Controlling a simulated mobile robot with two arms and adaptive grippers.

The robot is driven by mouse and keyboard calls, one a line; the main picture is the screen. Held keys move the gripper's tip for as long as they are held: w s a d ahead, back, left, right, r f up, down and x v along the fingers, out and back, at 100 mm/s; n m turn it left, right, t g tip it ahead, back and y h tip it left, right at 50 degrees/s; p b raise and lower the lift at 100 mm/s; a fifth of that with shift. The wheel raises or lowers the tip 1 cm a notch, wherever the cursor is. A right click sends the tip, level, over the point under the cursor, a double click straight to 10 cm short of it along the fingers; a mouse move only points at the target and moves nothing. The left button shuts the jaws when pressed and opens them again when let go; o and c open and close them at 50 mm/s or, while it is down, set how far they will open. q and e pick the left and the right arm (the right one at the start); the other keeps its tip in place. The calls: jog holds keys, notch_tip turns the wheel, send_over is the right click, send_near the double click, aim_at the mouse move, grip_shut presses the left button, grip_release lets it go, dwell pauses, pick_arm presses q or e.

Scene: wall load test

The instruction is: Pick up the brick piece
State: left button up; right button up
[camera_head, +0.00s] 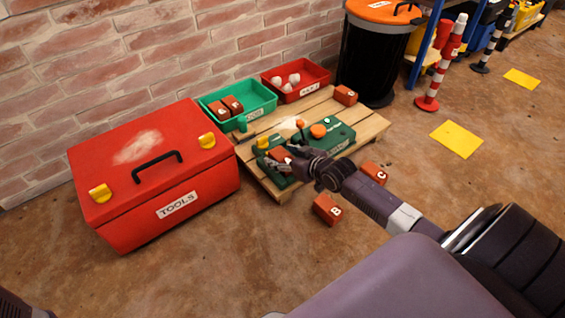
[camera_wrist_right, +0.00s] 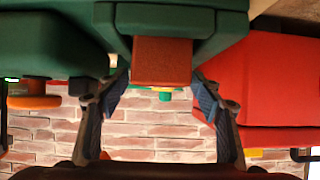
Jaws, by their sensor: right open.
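A red-brown brick piece (camera_head: 279,154) sits in a green device (camera_head: 337,144) on the wooden pallet. My right gripper (camera_head: 277,163) is at this brick, partly covering it. In the right wrist view, the brick (camera_wrist_right: 162,61) shows its end face in a green holder, centred ahead of the two spread fingers of my right gripper (camera_wrist_right: 160,92). The fingers are open, one on each side, with a gap visible below the brick; whether they touch the holder I cannot tell. Other bricks, marked B (camera_head: 327,209) and C (camera_head: 374,172), lie on the floor. My left gripper is out of view.
A red toolbox (camera_head: 150,185) stands left of the pallet (camera_head: 372,127). A green bin (camera_head: 262,102) holds bricks and a red bin (camera_head: 322,75) holds white balls. Another brick (camera_head: 345,95) is on the pallet. A black barrel (camera_head: 371,60) stands behind.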

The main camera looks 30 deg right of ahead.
grip_shut()
jog(key=shift+r, duration=0.15)
dwell(0.4)
